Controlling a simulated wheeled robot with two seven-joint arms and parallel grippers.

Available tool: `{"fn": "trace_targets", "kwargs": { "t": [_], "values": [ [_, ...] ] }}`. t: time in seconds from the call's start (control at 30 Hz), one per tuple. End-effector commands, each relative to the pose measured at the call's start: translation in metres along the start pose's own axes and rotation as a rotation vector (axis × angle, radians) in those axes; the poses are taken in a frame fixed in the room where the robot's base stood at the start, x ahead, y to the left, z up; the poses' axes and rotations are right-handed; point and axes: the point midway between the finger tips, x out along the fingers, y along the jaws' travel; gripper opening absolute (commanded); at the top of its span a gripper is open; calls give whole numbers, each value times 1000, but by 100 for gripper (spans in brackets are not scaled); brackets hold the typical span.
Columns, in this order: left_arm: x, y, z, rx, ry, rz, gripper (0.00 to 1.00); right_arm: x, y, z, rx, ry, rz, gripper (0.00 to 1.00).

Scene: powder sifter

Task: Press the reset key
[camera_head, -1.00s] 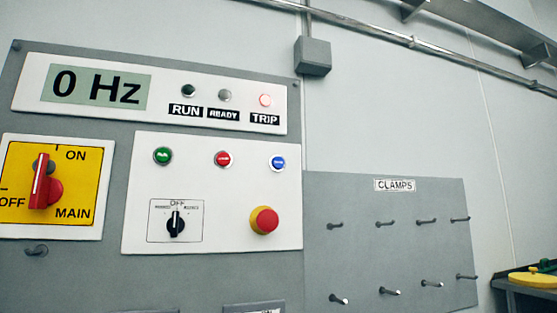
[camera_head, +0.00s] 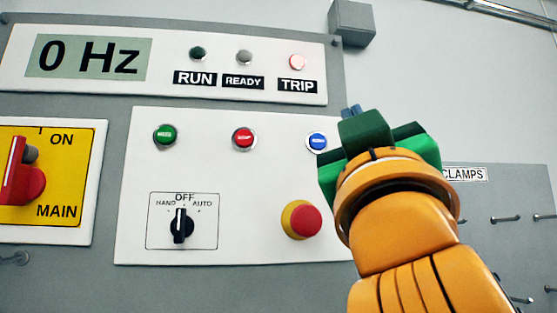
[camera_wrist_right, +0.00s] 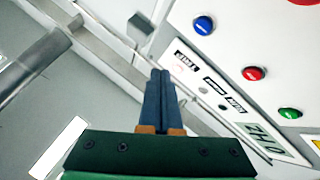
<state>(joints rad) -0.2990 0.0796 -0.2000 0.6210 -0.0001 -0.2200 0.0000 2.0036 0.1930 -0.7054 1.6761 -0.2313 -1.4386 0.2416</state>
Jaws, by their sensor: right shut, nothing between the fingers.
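The control panel (camera_head: 258,245) carries a blue button (camera_head: 317,141), which looks like the reset key; its lettering is too small to read. It stands right of a red button (camera_head: 243,138) and a green button (camera_head: 164,134). My right gripper (camera_head: 352,111) is shut and empty, its blue fingertips up and right of the blue button in the head view. In the right wrist view, the shut fingers (camera_wrist_right: 160,76) point past the panel, and the blue button (camera_wrist_right: 204,25) lies to their right, apart from them. My left gripper is not in view.
A red emergency stop (camera_head: 304,221) sits below the blue button, close to my right arm. A selector (camera_head: 181,226) points to OFF. The display (camera_head: 88,57) reads 0 Hz and the TRIP lamp (camera_head: 297,62) glows pale red. A grey box (camera_head: 351,23) is on the wall above.

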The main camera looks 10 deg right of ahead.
Motion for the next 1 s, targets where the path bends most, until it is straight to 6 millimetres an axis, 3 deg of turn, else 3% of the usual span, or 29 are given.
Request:
{"fn": "trace_targets", "kwargs": {
  "t": [0.27, 0.67, 1.0],
  "values": [
    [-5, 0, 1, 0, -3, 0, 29, 5, -3, 2, 0, -2, -1, 0],
    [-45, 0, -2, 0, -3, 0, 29, 47, -30, 29, -3, -4, -3, 0],
    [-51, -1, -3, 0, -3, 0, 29, 61, -45, 45, 0, -2, -2, 0]
  ]
}}
